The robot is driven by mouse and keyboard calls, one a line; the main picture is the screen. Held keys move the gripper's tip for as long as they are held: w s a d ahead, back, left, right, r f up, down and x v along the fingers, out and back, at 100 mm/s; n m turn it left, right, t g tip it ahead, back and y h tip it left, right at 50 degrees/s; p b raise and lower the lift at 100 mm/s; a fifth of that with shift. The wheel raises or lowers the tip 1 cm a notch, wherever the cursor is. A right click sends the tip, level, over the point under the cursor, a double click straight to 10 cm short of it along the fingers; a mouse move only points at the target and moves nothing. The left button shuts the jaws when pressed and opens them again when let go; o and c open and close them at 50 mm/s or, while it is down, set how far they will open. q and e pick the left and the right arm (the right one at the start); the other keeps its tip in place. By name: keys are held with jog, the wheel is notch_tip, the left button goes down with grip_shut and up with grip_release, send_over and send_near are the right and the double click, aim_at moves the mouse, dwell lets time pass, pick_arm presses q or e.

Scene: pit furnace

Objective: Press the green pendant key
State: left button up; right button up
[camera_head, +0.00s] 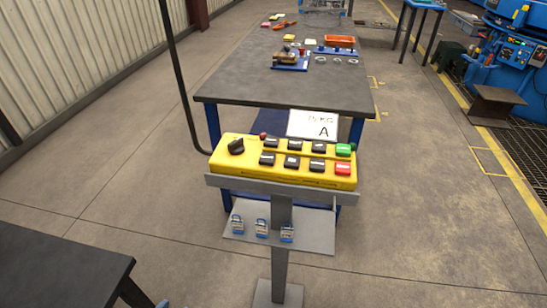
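The yellow pendant (283,178) lies on a grey bracket on a post, in the middle of the camera_head view. The green pendant key (344,149) is at the right end of its upper row. A red key (343,168) is just in front of it. Several black keys (292,145) fill the rest of the two rows. A black rotary knob (236,146) is at the left end. Nothing touches or covers the green key. Neither of my grippers is in view.
Several padlocks (262,227) hang at a shelf below the pendant. A black cable (177,80) runs up on the left. Behind stands a workbench (270,88) with parts. A dark table (60,265) is front left. Floor on the right (430,200) is clear.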

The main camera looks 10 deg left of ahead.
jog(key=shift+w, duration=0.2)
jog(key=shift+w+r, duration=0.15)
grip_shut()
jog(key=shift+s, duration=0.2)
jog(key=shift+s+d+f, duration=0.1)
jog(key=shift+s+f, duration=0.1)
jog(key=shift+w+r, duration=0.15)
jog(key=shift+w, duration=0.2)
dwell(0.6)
